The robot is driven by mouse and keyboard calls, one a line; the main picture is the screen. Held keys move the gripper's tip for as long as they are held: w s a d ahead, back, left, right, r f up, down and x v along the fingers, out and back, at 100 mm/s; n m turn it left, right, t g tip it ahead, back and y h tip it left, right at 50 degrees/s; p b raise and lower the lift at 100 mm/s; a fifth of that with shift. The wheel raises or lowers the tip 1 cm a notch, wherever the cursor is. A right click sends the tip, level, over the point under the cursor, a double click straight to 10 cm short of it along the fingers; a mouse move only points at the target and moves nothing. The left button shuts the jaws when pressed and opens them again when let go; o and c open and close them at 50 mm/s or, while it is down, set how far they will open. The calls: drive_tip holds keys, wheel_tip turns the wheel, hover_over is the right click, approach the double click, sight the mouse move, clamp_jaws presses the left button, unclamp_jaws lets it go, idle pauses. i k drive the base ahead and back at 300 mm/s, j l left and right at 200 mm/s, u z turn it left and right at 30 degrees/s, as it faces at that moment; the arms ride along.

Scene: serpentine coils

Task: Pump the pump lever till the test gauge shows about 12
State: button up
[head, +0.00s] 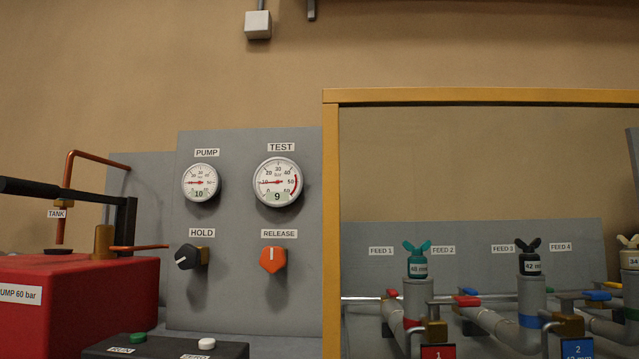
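The test gauge (277,182) is a round white dial on the grey panel, and its number window reads 9. The pump gauge (201,183) to its left reads 10. The pump lever (60,191) looks like the black bar at the left; it runs nearly level from the left edge to a dark upright above the red pump tank (80,300). Its left end is out of the picture. My gripper is not in view.
Below the gauges are the black hold knob (187,256) and the orange release knob (273,260). A dark box (165,347) with green and white buttons stands in front. A yellow frame (331,220) borders the right side, with pipes and feed valves behind it.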

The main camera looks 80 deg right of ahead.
sight(10, 186)
drive_tip(key=z, duration=2.05)
